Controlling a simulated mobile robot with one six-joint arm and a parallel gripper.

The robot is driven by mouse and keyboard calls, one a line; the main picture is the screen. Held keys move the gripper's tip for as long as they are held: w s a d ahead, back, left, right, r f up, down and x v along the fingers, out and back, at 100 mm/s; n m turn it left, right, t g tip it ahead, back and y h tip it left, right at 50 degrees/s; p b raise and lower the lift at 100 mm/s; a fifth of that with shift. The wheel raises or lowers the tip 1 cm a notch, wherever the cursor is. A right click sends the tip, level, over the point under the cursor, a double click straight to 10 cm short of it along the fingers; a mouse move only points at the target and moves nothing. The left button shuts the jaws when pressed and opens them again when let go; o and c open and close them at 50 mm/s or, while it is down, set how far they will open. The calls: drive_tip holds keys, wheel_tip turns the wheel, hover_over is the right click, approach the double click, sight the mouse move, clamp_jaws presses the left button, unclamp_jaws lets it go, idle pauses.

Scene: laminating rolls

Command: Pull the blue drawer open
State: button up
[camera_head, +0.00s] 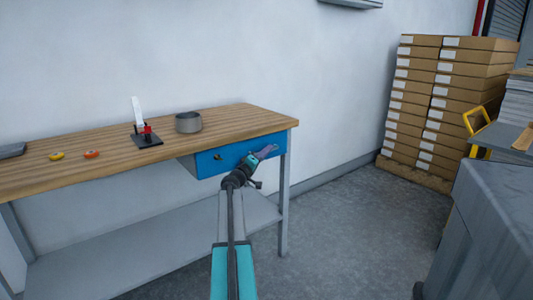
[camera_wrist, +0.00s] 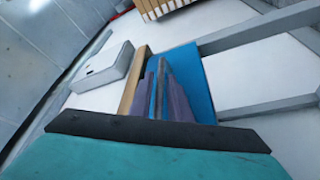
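The blue drawer (camera_head: 236,150) sits under the right end of the wooden workbench, its front close to the bench edge, so it looks closed. My gripper (camera_head: 266,151) is in front of the drawer's right part. In the wrist view, the purple fingers (camera_wrist: 165,92) point at the blue drawer front (camera_wrist: 196,77), and a narrow strip of blue shows between them. The fingers look slightly apart.
On the workbench (camera_head: 232,116) are a grey round container (camera_head: 188,122), a black stand with a white upright part (camera_head: 146,139), and orange (camera_head: 91,154) and yellow (camera_head: 56,156) rolls. Stacked cardboard boxes (camera_head: 445,100) and a grey cabinet (camera_head: 490,230) stand right. The floor between is clear.

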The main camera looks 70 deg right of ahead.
drive_tip(key=shift+d, duration=0.15)
clamp_jaws()
drive_tip(key=shift+s+r, duration=0.1)
drive_tip(key=s+a+b, duration=0.6)
drive_tip(key=s+a, duration=0.1)
drive_tip(key=s, duration=0.4)
drive_tip(key=s+a+b, duration=0.6)
drive_tip(key=s+a, duration=0.2)
drive_tip(key=s, duration=0.4)
drive_tip(key=shift+s+a, duration=0.15)
drive_tip(key=shift+s, duration=0.1)
